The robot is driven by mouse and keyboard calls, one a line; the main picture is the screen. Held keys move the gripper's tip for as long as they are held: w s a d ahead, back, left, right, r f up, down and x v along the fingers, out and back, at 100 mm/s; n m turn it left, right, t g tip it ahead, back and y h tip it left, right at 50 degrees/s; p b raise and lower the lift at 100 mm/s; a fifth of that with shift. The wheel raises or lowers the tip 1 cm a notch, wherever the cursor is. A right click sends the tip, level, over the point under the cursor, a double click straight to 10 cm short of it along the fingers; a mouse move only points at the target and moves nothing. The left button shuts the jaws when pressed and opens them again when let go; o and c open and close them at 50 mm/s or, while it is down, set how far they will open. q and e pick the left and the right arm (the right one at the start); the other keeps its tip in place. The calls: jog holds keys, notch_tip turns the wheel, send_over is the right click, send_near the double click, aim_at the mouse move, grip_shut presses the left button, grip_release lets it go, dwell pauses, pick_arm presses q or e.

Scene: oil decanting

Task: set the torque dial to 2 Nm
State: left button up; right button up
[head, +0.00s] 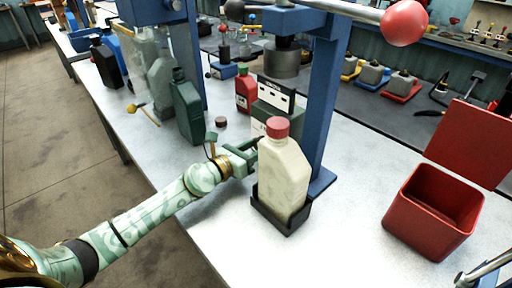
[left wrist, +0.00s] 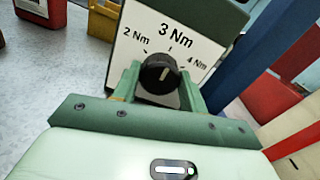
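The torque dial is a black round knob (left wrist: 158,75) on a white panel (left wrist: 128,62) marked 2 Nm at left, 3 Nm at top and 4 Nm at right. A small pale mark shows on the knob, but its exact heading is too small to tell. My left gripper (left wrist: 160,85) has its two green fingers apart, one on each side of the knob. Whether they touch it is unclear. In the head view, my left gripper (head: 258,147) reaches toward the green device (head: 272,118) behind the cream bottle; the dial is hidden there. My right gripper is not in view.
The cream bottle (head: 284,178) with a red cap stands in a black holder (head: 280,219) right of my left gripper. A blue press frame (head: 330,110) rises behind it. A dark green bottle (head: 187,108) stands left; an open red bin (head: 425,222) stands right.

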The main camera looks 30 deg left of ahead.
pick_arm(q)
jog(key=shift+n, duration=0.3)
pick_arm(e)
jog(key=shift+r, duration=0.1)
pick_arm(q)
jog(key=n+p, duration=0.2)
jog(key=n, duration=0.3)
jog(key=shift+r, duration=0.15)
jog(key=n+p, duration=0.1)
jog(key=n, duration=0.3)
jog(key=shift+a+p, duration=0.1)
jog(key=shift+p, duration=0.25)
jog(key=shift+n+p, duration=0.35)
jog(key=shift+n, duration=0.75)
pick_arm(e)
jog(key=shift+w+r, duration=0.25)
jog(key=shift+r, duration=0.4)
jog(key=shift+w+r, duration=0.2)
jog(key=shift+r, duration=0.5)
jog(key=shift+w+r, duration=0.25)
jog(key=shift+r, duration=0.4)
pick_arm(q)
jog(key=o, duration=1)
jog(key=shift+f, duration=0.2)
jog(key=shift+s, duration=0.1)
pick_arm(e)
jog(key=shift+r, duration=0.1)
